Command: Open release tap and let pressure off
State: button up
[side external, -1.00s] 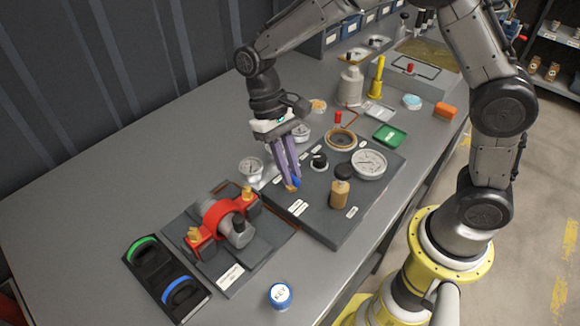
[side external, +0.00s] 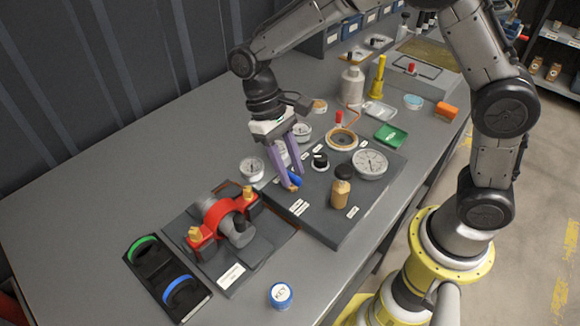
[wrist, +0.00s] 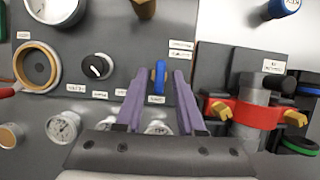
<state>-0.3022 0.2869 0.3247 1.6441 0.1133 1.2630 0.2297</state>
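A small blue lever (side external: 296,179), which looks like the release tap, stands on the dark grey pump panel (side external: 325,225) near its left edge. My gripper (side external: 294,182) is down at this lever. In the wrist view the blue lever (wrist: 160,74) stands upright between the two purple fingertips of my gripper (wrist: 160,80), with a gap on each side. The gripper is open and holds nothing. The lever's base is partly hidden. A large white gauge (side external: 370,163) sits on the panel's right part; its reading is too small to tell.
A black knob (side external: 320,161), a brass ring (side external: 341,139) and a tan bottle-like part with a black top (side external: 340,192) stand close on the panel. A red clamp (side external: 218,214) is to the left.

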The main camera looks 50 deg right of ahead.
jog(key=shift+o, duration=0.3)
jog(key=v, duration=1.3)
jog(key=shift+w+r, duration=0.15)
jog(key=shift+r, duration=0.15)
